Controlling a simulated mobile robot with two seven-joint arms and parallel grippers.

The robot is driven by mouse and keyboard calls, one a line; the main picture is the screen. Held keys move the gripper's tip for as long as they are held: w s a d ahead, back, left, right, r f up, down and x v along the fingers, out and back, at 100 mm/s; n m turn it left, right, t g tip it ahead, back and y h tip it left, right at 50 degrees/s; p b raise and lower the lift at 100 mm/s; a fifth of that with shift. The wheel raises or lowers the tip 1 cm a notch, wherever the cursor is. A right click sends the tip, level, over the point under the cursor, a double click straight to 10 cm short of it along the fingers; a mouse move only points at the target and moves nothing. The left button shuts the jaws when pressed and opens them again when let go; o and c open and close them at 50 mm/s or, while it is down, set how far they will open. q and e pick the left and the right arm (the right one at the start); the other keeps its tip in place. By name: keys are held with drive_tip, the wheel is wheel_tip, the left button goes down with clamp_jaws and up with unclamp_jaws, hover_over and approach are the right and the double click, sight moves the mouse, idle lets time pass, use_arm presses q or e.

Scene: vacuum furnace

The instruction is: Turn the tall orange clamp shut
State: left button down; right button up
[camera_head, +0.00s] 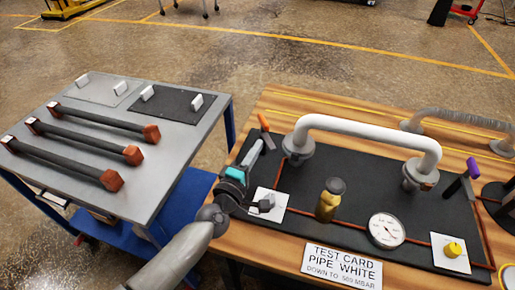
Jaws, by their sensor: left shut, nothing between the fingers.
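The orange clamp (264,123) shows as an orange-tipped upright handle beside the left flange of the white pipe (370,130). Its lower part is partly hidden, and I cannot tell how far it is turned. My left gripper (257,147), with a teal band on its wrist, reaches in from the lower left. Its fingers are shut and empty, close to the clamp on its near left side. I cannot tell whether they touch it. My right gripper is out of view.
A black board on the wooden table (285,104) carries a brass valve (329,200), a gauge (387,230), a yellow button (453,249) and a purple-handled clamp (473,168). A card (342,266) reads "TEST CARD PIPE WHITE". A grey cart (175,165) holding dark bars stands left.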

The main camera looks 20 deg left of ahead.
use_arm(q)
drive_tip(key=shift+w+d, duration=0.1)
drive_tip(key=shift+d, duration=0.05)
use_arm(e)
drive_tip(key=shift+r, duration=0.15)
use_arm(q)
drive_tip(key=shift+d+n+y+p, duration=0.2)
drive_tip(key=shift+n+y+p, duration=0.2)
drive_tip(key=shift+y, duration=0.2)
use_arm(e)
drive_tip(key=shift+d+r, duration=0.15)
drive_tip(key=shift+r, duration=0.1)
